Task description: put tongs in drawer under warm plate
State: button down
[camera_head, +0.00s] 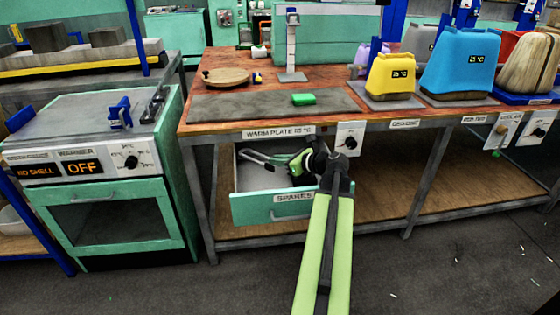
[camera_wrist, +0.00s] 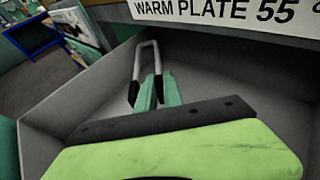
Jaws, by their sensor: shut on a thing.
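The open drawer (camera_head: 248,210), labelled SPARES, has a green front and grey inside. It hangs under the bench below the WARM PLATE label. Its grey wall (camera_wrist: 62,108) also shows in the wrist view. My gripper (camera_head: 292,163) is over the drawer's right part and is shut on the tongs (camera_head: 256,157). The held end is hidden by my gripper.
The warm plate (camera_head: 235,106) lies on the bench with a green block (camera_head: 304,99) on it. Yellow (camera_head: 390,76) and blue (camera_head: 458,66) containers stand on the bench at right. The lower shelf is bare.

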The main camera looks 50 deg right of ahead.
jog(key=shift+f+b, duration=0.65)
jog(key=c, duration=1.5)
grip_release()
jog(key=shift+r, duration=0.1)
jog(key=shift+r+p, duration=0.25)
jog(key=shift+p, duration=0.1)
jog(key=shift+r+p, duration=0.6)
jog(key=a+p+v, duration=0.1)
jog(key=p+v, duration=0.2)
jog(key=v, duration=0.9)
jog(key=shift+d+f, duration=0.3)
jog(key=shift+d, duration=0.15)
